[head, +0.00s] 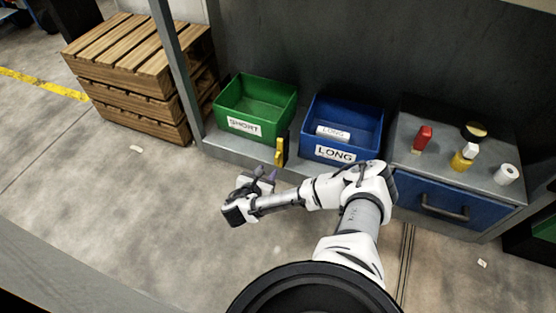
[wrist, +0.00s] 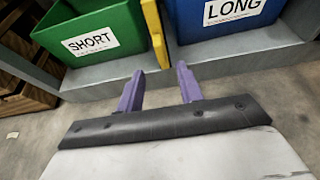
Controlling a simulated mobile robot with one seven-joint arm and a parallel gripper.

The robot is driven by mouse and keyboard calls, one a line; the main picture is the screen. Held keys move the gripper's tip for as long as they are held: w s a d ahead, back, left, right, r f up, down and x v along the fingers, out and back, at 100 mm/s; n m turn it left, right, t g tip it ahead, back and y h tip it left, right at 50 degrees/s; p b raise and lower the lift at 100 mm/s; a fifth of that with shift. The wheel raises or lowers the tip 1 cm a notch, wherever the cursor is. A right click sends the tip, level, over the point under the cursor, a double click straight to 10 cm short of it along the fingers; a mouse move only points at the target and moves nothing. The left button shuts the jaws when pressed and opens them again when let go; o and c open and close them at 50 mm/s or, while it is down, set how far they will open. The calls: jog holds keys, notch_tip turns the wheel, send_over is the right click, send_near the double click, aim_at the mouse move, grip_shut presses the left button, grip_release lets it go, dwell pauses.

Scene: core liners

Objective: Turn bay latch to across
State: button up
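The bay latch (head: 280,151) is a yellow bar with a dark part beside it, at the shelf's front edge between the green and blue bins. It stands lengthwise up and down in the head view, not across. In the wrist view the yellow bar (wrist: 154,32) shows at top centre, cut off by the top edge. My gripper (head: 265,177) is just below and left of the latch in the head view. In the wrist view its two purple fingers (wrist: 160,76) are apart with nothing between them, pointing toward the latch without visibly touching it.
A green bin (head: 255,105) labelled SHORT and a blue bin (head: 342,122) labelled LONG, holding a white cylinder (head: 333,134), flank the latch. A grey cabinet (head: 450,185) with small items stands right. Wooden pallets (head: 140,80) are left. Floor (head: 140,220) in front is mostly open.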

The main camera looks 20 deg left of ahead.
aim_at(276, 160)
jog(key=b+x, duration=0.3)
jog(key=x, duration=0.7)
jog(key=shift+w+f+b, duration=0.25)
jog(key=shift+w+b, duration=0.1)
grip_shut()
